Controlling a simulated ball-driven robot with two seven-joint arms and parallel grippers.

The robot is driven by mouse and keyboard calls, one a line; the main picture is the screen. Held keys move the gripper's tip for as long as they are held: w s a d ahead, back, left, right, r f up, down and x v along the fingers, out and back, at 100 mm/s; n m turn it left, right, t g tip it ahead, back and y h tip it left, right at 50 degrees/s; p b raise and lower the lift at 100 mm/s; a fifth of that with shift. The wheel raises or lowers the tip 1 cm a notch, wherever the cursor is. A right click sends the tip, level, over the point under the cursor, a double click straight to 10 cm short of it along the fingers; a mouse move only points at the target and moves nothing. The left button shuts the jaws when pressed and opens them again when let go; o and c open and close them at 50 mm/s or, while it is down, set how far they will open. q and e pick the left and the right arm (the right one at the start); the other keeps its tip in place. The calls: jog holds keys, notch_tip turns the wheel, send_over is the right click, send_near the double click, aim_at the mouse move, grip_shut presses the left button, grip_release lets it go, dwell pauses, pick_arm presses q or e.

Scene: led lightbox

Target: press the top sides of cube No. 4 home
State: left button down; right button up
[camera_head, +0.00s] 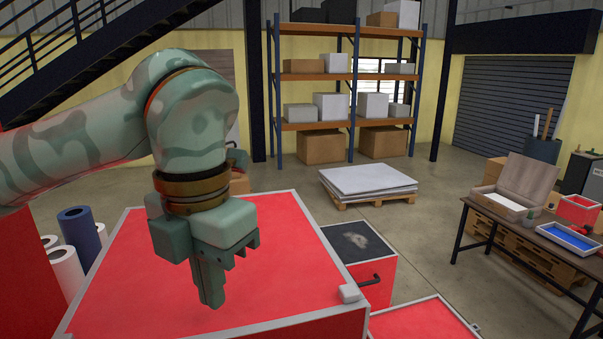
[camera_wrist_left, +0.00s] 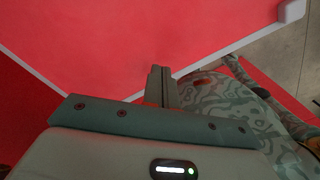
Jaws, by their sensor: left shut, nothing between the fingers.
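A large red cube with pale edge strips (camera_head: 290,255) fills the lower middle of the head view. Its flat red top also shows in the left wrist view (camera_wrist_left: 110,40). I see no number on it, so I cannot tell whether it is No. 4. My left gripper (camera_head: 213,303) points down over this top, with its fingers together and nothing between them. The fingers show in the left wrist view (camera_wrist_left: 160,85) against the red. I cannot tell whether the fingertips touch the surface. A small white corner block (camera_head: 348,293) sits at the cube's right corner. My right gripper is not in view.
Right of the cube stands a red box with a dark top and handle (camera_head: 372,285). Another red panel with pale edges (camera_head: 425,322) lies at the lower right. White and blue rolls (camera_head: 77,230) stand left. A table (camera_head: 520,228) with trays stands far right.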

pick_arm(q)
jog(key=shift+r, duration=0.55)
notch_tip(320, 180, up, 4)
jog(key=p, duration=0.3)
